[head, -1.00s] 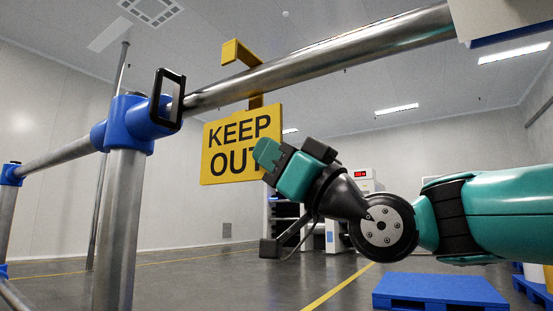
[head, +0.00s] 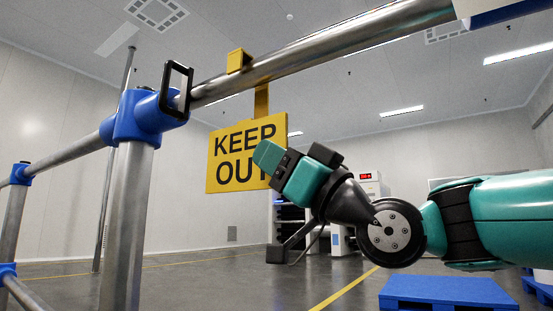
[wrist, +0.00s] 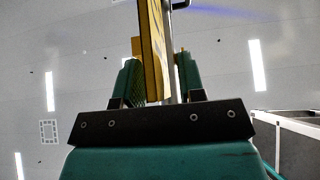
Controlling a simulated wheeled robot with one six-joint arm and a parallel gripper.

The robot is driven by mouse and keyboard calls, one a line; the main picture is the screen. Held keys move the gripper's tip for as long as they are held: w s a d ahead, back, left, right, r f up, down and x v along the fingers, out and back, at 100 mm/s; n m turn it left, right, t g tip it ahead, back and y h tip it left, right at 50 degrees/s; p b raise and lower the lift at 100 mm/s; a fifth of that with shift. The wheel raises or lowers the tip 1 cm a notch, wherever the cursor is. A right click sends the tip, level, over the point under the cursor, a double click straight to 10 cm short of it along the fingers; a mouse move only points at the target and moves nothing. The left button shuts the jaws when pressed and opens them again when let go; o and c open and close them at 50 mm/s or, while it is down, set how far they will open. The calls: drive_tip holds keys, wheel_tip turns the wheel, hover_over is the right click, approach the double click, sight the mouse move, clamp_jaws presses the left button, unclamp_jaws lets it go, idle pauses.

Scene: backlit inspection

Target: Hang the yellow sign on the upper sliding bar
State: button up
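The yellow "KEEP OUT" sign (head: 232,150) hangs upright below the upper metal bar (head: 330,52), and its hook (head: 238,61) goes over the top of the bar. The hook's strap runs down behind the bar to the plate. My gripper (head: 274,163) is at the sign's right edge, with one finger in front of the plate. In the wrist view the plate (wrist: 153,50) stands edge-on between the two fingers of my gripper (wrist: 157,80). A gap shows on its right side, so the fingers look open around it. The far finger is hidden in the head view.
A blue clamp (head: 140,117) joins the bar to a post at left, with a black rectangular loop (head: 177,89) beside it. A blue pallet (head: 447,291) lies on the floor at lower right. The floor below the sign is clear.

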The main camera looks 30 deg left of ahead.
idle(0.3)
drive_tip(key=b+v, duration=0.4)
drive_tip(key=v, duration=1.3)
drive_tip(key=shift+d, duration=0.25)
